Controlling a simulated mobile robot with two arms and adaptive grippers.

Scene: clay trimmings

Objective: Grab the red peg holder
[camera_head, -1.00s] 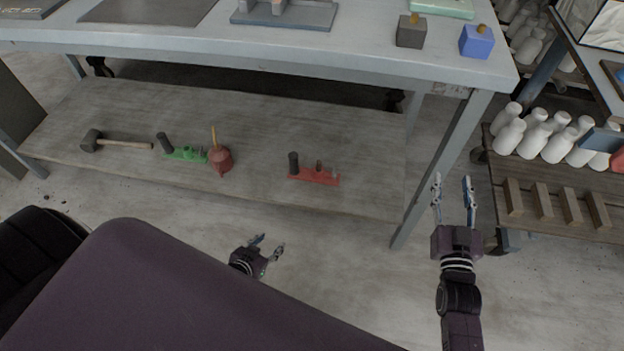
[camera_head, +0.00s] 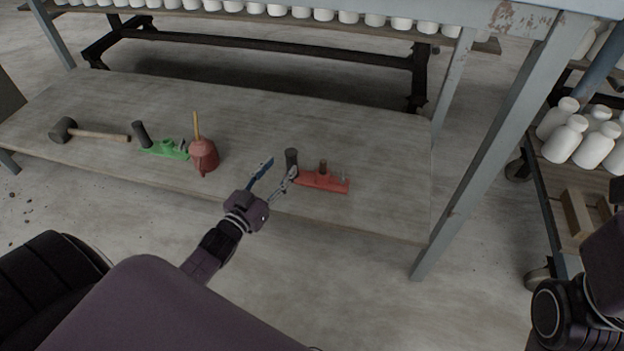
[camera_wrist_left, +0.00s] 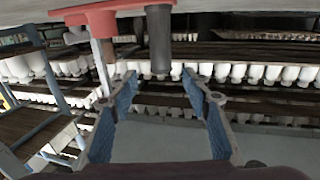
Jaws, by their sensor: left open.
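The red peg holder (camera_head: 322,184) lies on the low wooden shelf under the table, right of centre. It carries a thick dark peg at its left end and smaller pegs to the right. My left gripper (camera_head: 281,167) is open just left of and in front of it, near the dark peg. In the left wrist view, the red holder (camera_wrist_left: 92,19) shows at the top, upside down, and its dark peg (camera_wrist_left: 159,40) appears between and beyond the open fingertips (camera_wrist_left: 158,74). The gap between them appears empty. My right gripper is cut off at the right edge, its fingers unclear.
A green peg holder (camera_head: 164,149), a red-brown vessel (camera_head: 203,156) with a wooden stick and a mallet (camera_head: 64,130) lie left on the shelf (camera_head: 380,140). A table leg (camera_head: 500,140) stands to the right. White bottles (camera_head: 594,151) stand on a rack beyond it.

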